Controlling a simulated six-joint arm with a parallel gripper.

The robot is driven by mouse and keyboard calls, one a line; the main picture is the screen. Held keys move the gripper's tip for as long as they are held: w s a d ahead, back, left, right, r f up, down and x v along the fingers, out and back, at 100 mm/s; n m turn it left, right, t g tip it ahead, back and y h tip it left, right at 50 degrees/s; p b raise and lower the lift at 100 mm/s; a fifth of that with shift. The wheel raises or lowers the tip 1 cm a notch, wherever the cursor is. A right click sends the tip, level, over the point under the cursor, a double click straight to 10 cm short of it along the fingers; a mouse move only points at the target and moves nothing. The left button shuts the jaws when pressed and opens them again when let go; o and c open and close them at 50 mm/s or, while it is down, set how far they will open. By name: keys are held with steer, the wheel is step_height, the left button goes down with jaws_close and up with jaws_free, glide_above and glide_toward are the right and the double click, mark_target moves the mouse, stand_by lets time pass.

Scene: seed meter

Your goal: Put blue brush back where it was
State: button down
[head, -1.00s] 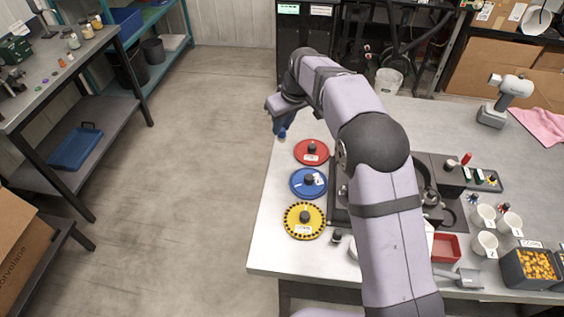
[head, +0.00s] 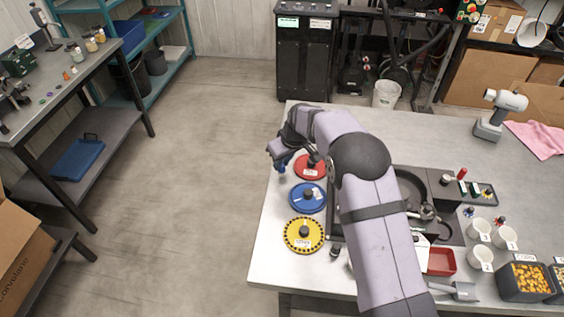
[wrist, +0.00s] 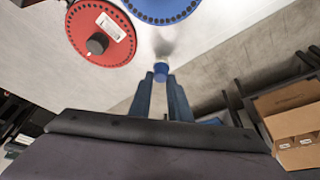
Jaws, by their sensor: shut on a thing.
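My gripper (head: 282,162) is over the left edge of the table, just left of the red disc. Its blue fingers (wrist: 166,98) are shut on the blue brush (wrist: 161,74), which points away from the wrist with blurred grey bristles at its tip. Most of the handle is hidden between the fingers. In the head view the brush is too small to separate clearly from the fingers. The red disc (head: 309,174), blue disc (head: 307,205) and yellow disc (head: 303,234) lie in a column along the table's left side, each with a dark knob.
A dark tray (head: 482,202) with small items, including a red-handled one, lies right of my arm. White cups (head: 480,229), a red bin (head: 441,264) and a scoop (head: 462,291) stand at the front right.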

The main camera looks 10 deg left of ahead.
steer(key=shift+f, duration=0.65)
steer(key=shift+f, duration=0.1)
steer(key=c, duration=1.6)
jaws_free()
steer(key=shift+c, duration=0.2)
steer(key=shift+r, duration=0.2)
steer(key=b+v, duration=0.3)
steer(key=v, duration=0.9)
steer(key=shift+d+f, duration=0.1)
steer(key=shift+d, duration=0.05)
